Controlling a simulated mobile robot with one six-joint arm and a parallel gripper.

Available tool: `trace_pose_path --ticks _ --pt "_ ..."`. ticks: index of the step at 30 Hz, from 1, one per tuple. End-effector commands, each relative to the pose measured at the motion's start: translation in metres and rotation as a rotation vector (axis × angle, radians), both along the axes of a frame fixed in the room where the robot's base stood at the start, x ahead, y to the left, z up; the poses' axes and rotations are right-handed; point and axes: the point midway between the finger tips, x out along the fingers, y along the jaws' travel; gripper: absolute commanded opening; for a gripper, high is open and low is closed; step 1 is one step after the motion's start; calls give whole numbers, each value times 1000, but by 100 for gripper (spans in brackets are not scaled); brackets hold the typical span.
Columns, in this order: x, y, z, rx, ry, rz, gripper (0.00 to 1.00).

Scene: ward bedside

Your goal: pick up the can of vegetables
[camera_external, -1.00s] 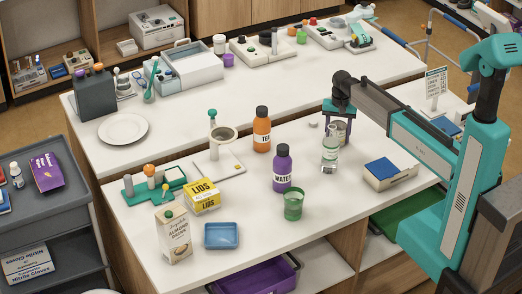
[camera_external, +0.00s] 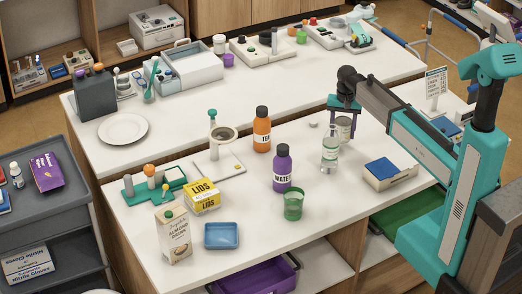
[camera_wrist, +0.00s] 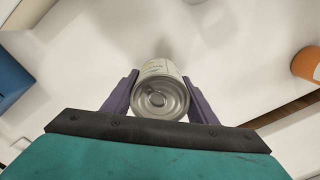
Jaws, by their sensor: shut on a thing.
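The can of vegetables (camera_wrist: 160,95) is a small pale can with a silver pull-tab lid. In the wrist view it sits between the two purple fingers of my gripper (camera_wrist: 160,92), which are shut on its sides. In the external view the can (camera_external: 344,128) is partly hidden behind the clear bottle (camera_external: 330,148) and below my gripper (camera_external: 344,106). Whether the can touches the table cannot be told for sure.
The clear bottle stands close in front of the can. An orange tea bottle (camera_external: 261,130), a purple water bottle (camera_external: 282,168) and a green cup (camera_external: 293,204) stand to the left. A blue-topped box (camera_external: 388,172) lies to the right.

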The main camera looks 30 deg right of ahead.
Motion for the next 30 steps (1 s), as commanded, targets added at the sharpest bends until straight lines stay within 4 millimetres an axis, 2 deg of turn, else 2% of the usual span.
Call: trace_pose_path --ticks 1,21,30 --pt "-9 0 0 0 -1 0 20" --pt "-94 0 7 0 -1 0 20" --pt "-122 0 11 0 0 0 20"
